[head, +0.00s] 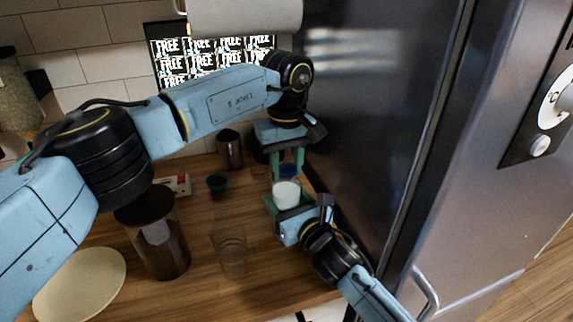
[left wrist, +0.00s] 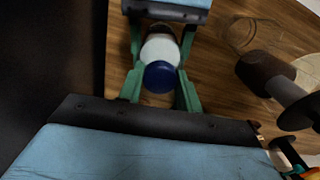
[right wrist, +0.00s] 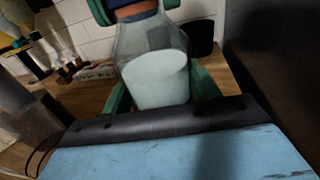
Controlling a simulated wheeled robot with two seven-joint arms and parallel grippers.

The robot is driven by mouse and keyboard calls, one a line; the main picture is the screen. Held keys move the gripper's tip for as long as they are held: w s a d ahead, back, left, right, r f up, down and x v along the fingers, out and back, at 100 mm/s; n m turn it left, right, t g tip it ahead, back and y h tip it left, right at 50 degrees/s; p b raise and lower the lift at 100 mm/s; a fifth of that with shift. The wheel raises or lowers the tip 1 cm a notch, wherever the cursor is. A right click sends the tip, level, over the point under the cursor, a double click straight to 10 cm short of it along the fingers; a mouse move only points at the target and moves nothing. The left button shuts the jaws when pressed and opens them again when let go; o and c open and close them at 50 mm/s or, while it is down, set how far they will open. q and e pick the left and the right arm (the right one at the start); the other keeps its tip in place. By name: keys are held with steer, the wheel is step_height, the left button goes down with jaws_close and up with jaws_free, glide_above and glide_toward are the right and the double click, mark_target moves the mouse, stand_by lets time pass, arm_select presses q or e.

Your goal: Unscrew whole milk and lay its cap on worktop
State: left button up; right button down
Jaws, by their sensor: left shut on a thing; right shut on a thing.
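The whole milk bottle (head: 286,194) is clear with white milk inside, above the right end of the wooden worktop (head: 200,287). It also shows in the right wrist view (right wrist: 158,78). Its blue cap (head: 288,172) is at the neck; the left wrist view shows the cap (left wrist: 160,77) end-on. My left gripper (head: 287,165) reaches down from above and is shut on the cap. My right gripper (head: 287,203) is shut on the bottle's body from the front. I cannot tell whether the cap is loose or whether the bottle touches the worktop.
A clear glass (head: 231,255), a dark canister with a black lid (head: 160,245) and a cream plate (head: 85,285) stand to the left. The steel fridge (head: 365,110) is close on the right.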

arm_select(q)
steer(key=n, duration=1.2)
steer(key=shift+r+n, duration=0.1)
steer(key=shift+n, duration=0.3)
steer(key=n, duration=0.3)
steer(key=shift+n, duration=0.4)
steer(key=n, duration=0.3)
steer(key=shift+n, duration=0.3)
steer(key=n, duration=0.5)
steer(key=shift+n, duration=0.4)
steer(key=shift+r, duration=0.1)
steer(key=o, duration=1.1)
